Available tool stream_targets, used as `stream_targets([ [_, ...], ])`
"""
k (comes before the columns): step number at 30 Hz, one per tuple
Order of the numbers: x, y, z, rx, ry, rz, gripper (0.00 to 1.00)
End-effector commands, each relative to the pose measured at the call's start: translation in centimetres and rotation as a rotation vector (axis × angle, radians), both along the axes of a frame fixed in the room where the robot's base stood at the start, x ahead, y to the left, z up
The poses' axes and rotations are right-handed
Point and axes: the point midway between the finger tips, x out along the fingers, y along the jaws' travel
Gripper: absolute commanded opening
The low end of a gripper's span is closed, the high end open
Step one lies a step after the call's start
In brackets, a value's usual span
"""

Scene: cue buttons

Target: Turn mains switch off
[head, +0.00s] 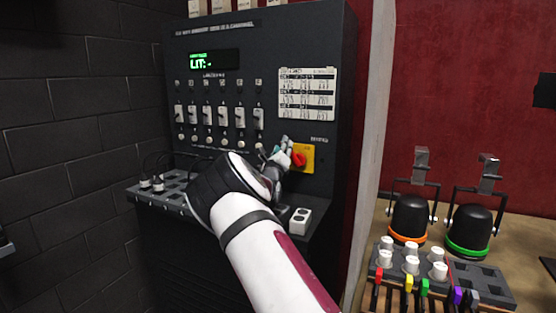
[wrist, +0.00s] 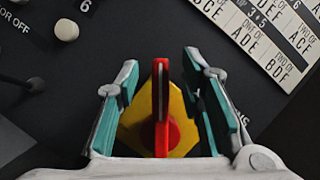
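The mains switch is a red rotary handle (head: 299,159) on a yellow plate (head: 309,158), low on the right of the dark control panel. In the wrist view the red handle (wrist: 161,105) stands edge-on over the yellow plate (wrist: 182,138). My gripper (head: 285,150) is at the switch. In the wrist view my gripper (wrist: 163,95) is open, with one teal-padded finger on each side of the handle and gaps between pads and handle. My gripper hides part of the switch in the head view.
The panel (head: 260,100) carries a row of white levers (head: 222,115), a green display (head: 213,60) and a label chart (head: 306,94). At right, a table holds two black lamps (head: 408,217) and a connector box (head: 437,275).

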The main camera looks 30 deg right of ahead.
Motion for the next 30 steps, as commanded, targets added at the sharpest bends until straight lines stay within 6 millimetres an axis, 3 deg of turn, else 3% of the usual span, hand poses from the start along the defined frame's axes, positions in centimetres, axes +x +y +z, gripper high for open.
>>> stream_targets([
  [12,-5.2,4.1,-2.2,0.001,0.002,0.001,0.35],
  [26,-6.3,4.9,-2.6,0.001,0.000,0.001,0.35],
  [30,-6.4,4.7,-2.5,-0.005,0.006,-0.005,0.08],
])
